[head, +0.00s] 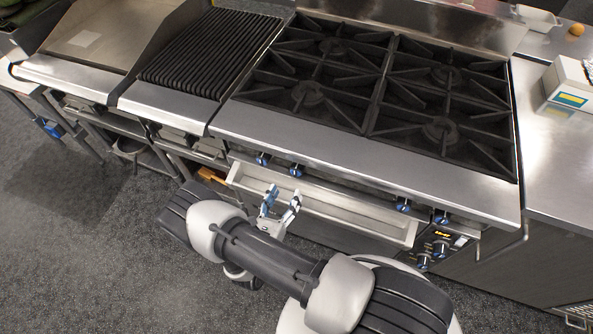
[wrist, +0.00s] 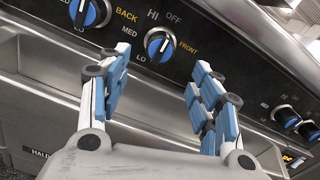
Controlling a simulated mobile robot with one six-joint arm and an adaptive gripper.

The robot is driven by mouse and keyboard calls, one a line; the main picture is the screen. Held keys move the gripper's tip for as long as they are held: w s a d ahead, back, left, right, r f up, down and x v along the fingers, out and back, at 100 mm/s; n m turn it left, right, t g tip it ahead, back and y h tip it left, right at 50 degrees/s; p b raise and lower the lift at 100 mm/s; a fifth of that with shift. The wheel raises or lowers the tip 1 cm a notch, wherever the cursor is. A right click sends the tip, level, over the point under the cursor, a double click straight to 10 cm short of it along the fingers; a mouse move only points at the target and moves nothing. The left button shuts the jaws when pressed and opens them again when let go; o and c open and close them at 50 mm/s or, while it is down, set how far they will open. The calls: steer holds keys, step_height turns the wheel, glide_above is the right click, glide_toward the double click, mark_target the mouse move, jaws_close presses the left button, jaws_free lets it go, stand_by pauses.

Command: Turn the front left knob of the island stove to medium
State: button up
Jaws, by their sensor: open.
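The stove's front left knob (wrist: 160,45) is blue and black, with a yellow FRONT label beside it and OFF, HI, MED and LO around it in the wrist view. In the head view the knob (head: 296,170) is the right one of the left pair. Its white mark slants, but I cannot tell its exact setting. My gripper (wrist: 162,60) is open and empty, its blue-padded fingers pointing at the panel with the knob between and beyond the tips. In the head view my gripper (head: 283,195) is just below the knob, apparently apart from it.
The BACK knob (wrist: 88,14) is close on the left. A long metal tray (head: 335,208) juts out below the panel, under my gripper. More knobs (head: 403,205) are at the right. The black burner grates (head: 310,95) are bare. Floor on the left is clear.

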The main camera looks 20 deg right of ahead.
mark_target(295, 175)
steer(key=b+x, duration=0.1)
steer(key=x, duration=0.9)
steer(key=shift+w+d, duration=0.15)
steer(key=shift+c, duration=0.6)
steer(key=c, duration=0.9)
